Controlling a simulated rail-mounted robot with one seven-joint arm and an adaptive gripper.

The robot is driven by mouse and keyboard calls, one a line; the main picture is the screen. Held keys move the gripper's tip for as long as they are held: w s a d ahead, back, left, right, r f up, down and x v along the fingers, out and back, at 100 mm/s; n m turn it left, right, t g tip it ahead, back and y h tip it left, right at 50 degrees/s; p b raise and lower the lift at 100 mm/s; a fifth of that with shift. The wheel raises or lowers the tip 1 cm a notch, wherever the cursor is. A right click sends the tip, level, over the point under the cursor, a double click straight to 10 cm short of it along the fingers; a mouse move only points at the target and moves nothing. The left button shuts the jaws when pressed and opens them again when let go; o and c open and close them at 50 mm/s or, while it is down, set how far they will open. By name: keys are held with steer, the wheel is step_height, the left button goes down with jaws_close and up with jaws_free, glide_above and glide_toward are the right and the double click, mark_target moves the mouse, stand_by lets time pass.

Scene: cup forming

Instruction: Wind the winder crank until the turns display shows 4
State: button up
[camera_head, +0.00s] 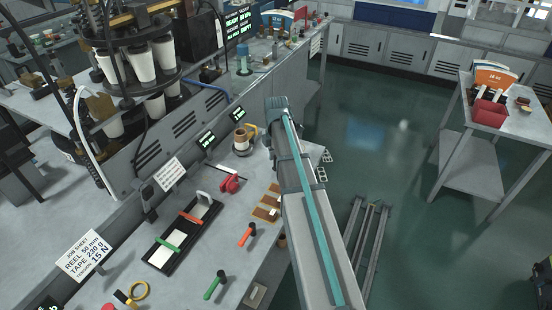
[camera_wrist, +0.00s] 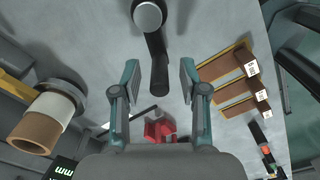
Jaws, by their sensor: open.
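In the wrist view, a black crank arm (camera_wrist: 157,62) with a round grey knob (camera_wrist: 148,14) runs down from the top edge; it looks like the winder crank. My gripper (camera_wrist: 160,78) is open, one finger on each side of the lower end of this arm, with visible gaps. I cannot tell the height between them. A brown and white reel (camera_wrist: 42,122) sits at the left; it also shows in the head view (camera_head: 241,138). Small green-lit displays (camera_head: 238,115) (camera_head: 206,140) stand behind it, too small to read. In the head view my arm hides the crank.
A red tool (camera_head: 230,183) lies near the reel. A black frame with coloured clamps (camera_head: 184,232), a red-handled tool (camera_head: 247,235) and a green-handled tool (camera_head: 214,284) occupy the bench front.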

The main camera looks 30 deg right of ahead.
jaws_close()
steer(key=shift+w, duration=0.1)
